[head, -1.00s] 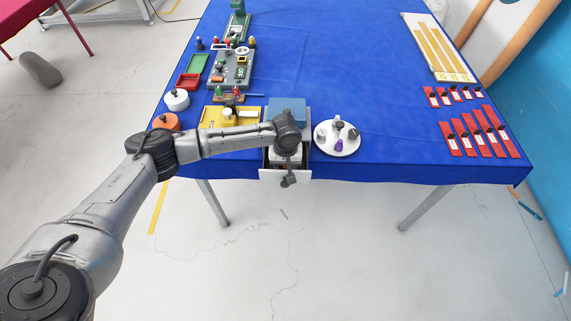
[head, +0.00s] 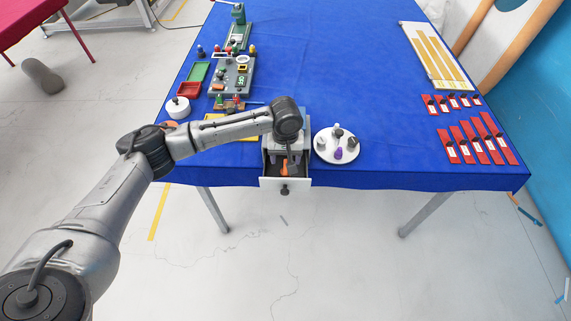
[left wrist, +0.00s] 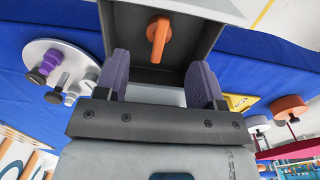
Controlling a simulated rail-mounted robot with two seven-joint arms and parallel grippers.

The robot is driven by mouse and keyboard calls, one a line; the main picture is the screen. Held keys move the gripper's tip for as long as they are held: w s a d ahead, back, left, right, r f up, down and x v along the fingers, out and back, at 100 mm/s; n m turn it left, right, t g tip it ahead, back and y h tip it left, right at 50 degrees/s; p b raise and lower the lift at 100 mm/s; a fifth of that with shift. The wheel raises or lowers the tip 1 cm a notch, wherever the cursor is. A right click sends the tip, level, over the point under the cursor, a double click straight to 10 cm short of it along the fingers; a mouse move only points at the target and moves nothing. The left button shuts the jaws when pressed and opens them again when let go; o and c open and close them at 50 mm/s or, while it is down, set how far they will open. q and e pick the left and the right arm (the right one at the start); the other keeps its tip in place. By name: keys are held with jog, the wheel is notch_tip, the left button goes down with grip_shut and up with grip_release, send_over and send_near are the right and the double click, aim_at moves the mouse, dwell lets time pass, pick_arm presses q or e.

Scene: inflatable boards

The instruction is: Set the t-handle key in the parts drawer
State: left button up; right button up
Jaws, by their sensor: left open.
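The parts drawer (head: 297,184) stands pulled open at the table's front edge, with a white front and a dark round knob. An orange piece (head: 285,168), apparently the t-handle key, lies inside the drawer. It also shows in the left wrist view (left wrist: 158,38) on the drawer's grey floor; its full shape is hard to make out. My left gripper (left wrist: 160,78) is open, its two purple-grey fingers apart with nothing between them. In the head view it is over the drawer, its fingertips mostly hidden by my wrist. My right gripper is not in view.
A round white tray (head: 325,154) with several knobbed pieces stands just right of the drawer. A yellow board (head: 215,117), a white round piece (head: 178,108) and other coloured fixtures are on the left. Red labelled strips (head: 472,146) lie at right. The blue table's middle is clear.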

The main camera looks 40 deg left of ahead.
aim_at(285, 169)
pick_arm(q)
jog(key=shift+r, duration=1.7)
